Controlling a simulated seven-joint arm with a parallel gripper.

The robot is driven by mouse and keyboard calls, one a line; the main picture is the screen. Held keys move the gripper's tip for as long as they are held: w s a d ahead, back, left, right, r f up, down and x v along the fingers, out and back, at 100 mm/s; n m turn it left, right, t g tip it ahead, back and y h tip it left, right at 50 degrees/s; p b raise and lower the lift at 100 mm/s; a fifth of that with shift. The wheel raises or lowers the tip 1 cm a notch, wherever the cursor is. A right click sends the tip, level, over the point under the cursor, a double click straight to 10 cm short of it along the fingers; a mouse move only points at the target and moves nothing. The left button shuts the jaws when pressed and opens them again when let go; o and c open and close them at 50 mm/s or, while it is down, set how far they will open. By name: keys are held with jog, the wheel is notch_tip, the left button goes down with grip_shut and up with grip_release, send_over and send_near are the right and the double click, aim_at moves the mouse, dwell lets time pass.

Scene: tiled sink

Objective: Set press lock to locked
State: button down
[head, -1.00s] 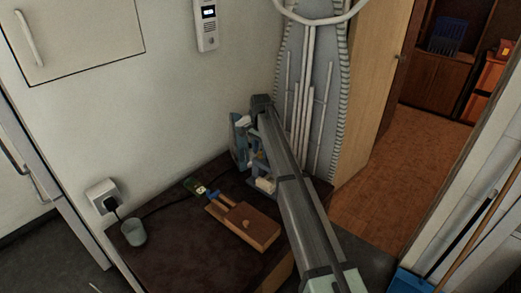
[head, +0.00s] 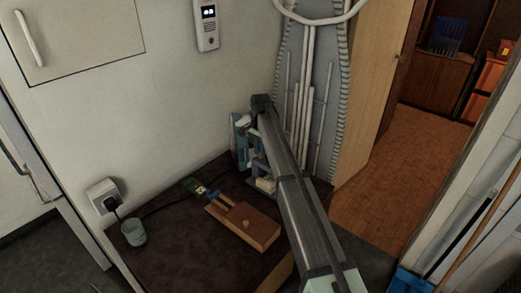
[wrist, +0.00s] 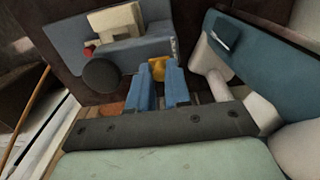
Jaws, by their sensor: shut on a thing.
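In the wrist view, my gripper (wrist: 163,72) has two blue fingers closed on a small yellow piece (wrist: 157,68). I cannot tell for sure that this piece is the press lock. Beyond the fingers is a blue-grey body (wrist: 67,36) with a beige block, a small red part and a dark round knob (wrist: 101,75). A teal panel (wrist: 265,55) with pale round parts is at the right. In the head view, the blue-grey device (head: 238,135) stands at the back of the dark counter, partly hidden by my arm. My fingertips cannot be made out there.
A cup (head: 134,232) stands at the left below a wall plug (head: 104,197). A ribbed grey board (head: 318,60) stands behind my arm.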

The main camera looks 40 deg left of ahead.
aim_at(256, 160)
jog(key=shift+s, duration=1.3)
jog(key=c, duration=1.1)
grip_release()
jog(key=shift+o, duration=0.2)
jog(key=shift+w+r, duration=0.1)
notch_tip(256, 160, up, 14)
jog(key=shift+f, duration=0.2)
